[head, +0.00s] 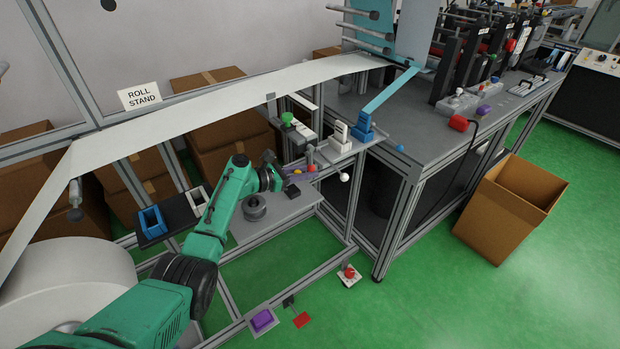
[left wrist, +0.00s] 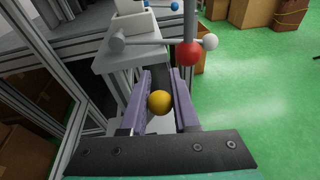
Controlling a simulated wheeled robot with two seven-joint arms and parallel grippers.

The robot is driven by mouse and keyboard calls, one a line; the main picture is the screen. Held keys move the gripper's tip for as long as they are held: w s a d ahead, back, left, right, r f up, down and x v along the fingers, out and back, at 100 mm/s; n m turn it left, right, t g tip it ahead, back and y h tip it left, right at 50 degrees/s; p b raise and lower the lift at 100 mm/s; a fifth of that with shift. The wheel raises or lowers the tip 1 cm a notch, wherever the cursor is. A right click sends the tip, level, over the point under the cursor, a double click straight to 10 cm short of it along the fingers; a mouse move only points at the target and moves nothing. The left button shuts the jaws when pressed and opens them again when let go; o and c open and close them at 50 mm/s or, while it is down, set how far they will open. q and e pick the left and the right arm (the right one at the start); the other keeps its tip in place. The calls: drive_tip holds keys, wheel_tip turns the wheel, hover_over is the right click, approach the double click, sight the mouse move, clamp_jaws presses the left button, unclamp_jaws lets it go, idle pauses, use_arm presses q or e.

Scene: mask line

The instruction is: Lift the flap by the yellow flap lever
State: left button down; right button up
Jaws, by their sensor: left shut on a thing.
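The yellow flap lever shows as a round yellow knob (left wrist: 160,102) in the left wrist view. My left gripper (left wrist: 159,98) has its two purple fingers on either side of this knob and is shut on it. In the head view my left gripper (head: 297,171) is beside the small grey shelf of the roll stand, and my arm and wrist hide most of the lever. The lever's shaft is largely hidden, and I cannot make out which part is the flap. My right gripper is not in view.
A red ball (left wrist: 188,54) on a grey rod and a white ball (left wrist: 210,42) are close by the fingers. White and blue blocks (head: 364,127) stand on the shelf. A white web (head: 220,98) runs above. Open green floor lies right of the frame.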

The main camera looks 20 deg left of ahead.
use_arm(q)
drive_tip(key=shift+w+a+r, duration=0.45)
drive_tip(key=shift+w+a, duration=0.05)
drive_tip(key=shift+a, duration=0.15)
drive_tip(key=c, duration=0.7)
unclamp_jaws()
drive_tip(key=shift+a, duration=0.1)
drive_tip(key=shift+o, duration=0.2)
